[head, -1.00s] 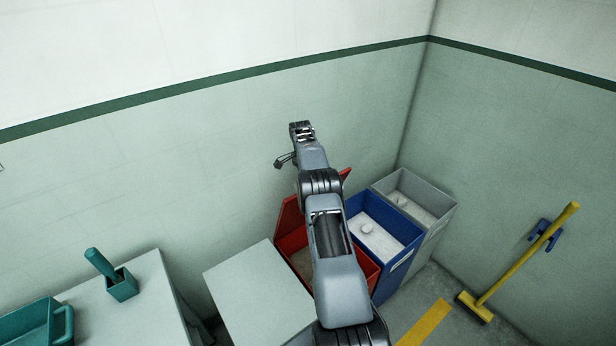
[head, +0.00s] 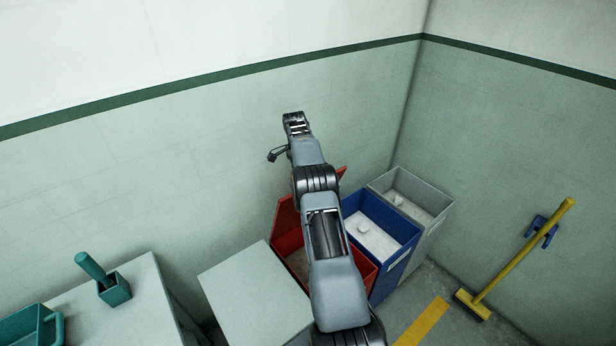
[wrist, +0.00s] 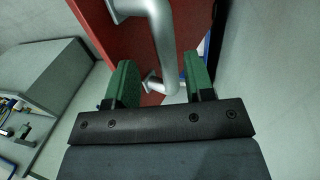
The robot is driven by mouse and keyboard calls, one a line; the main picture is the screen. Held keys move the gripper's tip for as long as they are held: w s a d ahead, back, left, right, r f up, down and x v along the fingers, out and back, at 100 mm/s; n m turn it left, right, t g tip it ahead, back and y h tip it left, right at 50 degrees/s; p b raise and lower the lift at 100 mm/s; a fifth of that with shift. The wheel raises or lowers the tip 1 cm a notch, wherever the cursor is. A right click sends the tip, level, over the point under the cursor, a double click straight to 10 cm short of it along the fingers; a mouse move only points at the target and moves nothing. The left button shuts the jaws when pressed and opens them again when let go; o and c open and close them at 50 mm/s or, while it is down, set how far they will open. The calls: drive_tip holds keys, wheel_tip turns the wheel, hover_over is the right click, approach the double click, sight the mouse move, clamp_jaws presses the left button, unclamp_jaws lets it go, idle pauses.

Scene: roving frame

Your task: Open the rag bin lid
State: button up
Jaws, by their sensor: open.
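The red bin (head: 368,272) stands in the row by the wall, partly hidden behind my arm. Its red lid (head: 285,216) is raised and tilted up toward the wall, and the bin's inside shows. In the wrist view the red lid (wrist: 112,38) fills the top middle, with a silver bar handle (wrist: 160,32) on it. My gripper (wrist: 158,66) is open, its two green fingers on either side of the lower part of the handle. I cannot tell whether they touch it. In the head view the fingers are not clearly seen.
A blue bin (head: 400,258) and a grey bin (head: 440,222) stand open to the right of the red one. A pale cabinet (head: 255,295) stands to its left. A yellow broom (head: 520,250) leans at the right wall. A teal holder (head: 115,290) sits on a bench.

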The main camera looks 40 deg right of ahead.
drive_tip(key=s+a+r+b, duration=0.3)
drive_tip(key=s+r, duration=0.1)
drive_tip(key=s, duration=0.2)
drive_tip(key=s+a+r+b, duration=0.3)
drive_tip(key=s+r, duration=0.2)
drive_tip(key=s, duration=0.1)
drive_tip(key=shift+s+r+b, duration=0.15)
drive_tip(key=shift+r+b, duration=0.05)
drive_tip(key=shift+b, duration=0.2)
